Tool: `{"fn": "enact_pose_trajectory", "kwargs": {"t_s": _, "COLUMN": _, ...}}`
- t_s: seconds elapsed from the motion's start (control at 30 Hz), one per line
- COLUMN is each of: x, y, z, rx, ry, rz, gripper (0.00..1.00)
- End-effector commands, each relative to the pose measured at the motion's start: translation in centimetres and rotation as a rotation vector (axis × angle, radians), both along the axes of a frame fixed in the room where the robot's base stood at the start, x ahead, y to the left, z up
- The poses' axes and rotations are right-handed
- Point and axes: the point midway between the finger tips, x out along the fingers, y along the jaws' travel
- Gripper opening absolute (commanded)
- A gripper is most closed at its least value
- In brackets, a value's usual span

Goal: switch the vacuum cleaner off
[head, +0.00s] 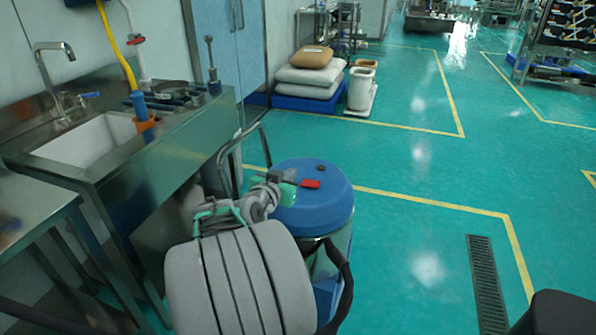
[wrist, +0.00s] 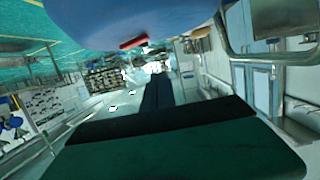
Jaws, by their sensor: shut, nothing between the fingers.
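The vacuum cleaner (head: 335,205) stands on the floor in the middle of the head view, a drum with a domed blue lid. A red switch (head: 310,184) sits on top of the lid, with a small dark knob (head: 320,168) behind it. My gripper (head: 294,181) is shut and empty, close to the left of the red switch; I cannot tell if it touches the lid. In the tilted wrist view the blue lid (wrist: 125,15) fills the top, with the red switch (wrist: 133,42) at its edge. The switch's on or off position is too small to tell.
A steel sink bench (head: 200,140) stands to the left. A metal handle (head: 222,160) rises beside the drum. Sacks on a blue pallet (head: 312,103) and white bins (head: 360,90) stand behind. The green floor to the right is mostly clear, with a drain grate (head: 484,280).

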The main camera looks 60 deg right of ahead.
Motion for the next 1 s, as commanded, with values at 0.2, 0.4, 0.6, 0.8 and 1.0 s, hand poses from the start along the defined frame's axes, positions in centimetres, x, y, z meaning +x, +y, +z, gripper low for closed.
{"fn": "enact_pose_trajectory", "kwargs": {"t_s": 0.2, "x": -0.2, "y": 2.8, "z": 0.7, "rx": -0.001, "ry": -0.001, "rz": 0.002, "gripper": 0.00}}
{"fn": "enact_pose_trajectory", "kwargs": {"t_s": 0.4, "x": -0.3, "y": 3.1, "z": 0.7, "rx": 0.000, "ry": 0.000, "rz": -0.001, "gripper": 0.00}}
{"fn": "enact_pose_trajectory", "kwargs": {"t_s": 0.6, "x": 0.5, "y": 3.7, "z": 0.4, "rx": 0.025, "ry": 0.005, "rz": 0.019, "gripper": 0.00}}
{"fn": "enact_pose_trajectory", "kwargs": {"t_s": 0.8, "x": 9.3, "y": 16.8, "z": -5.2, "rx": 0.388, "ry": 0.174, "rz": 0.384, "gripper": 0.00}}
{"fn": "enact_pose_trajectory", "kwargs": {"t_s": 1.0, "x": 9.5, "y": 39.2, "z": -9.5, "rx": 0.720, "ry": 0.630, "rz": 1.003, "gripper": 0.07}}
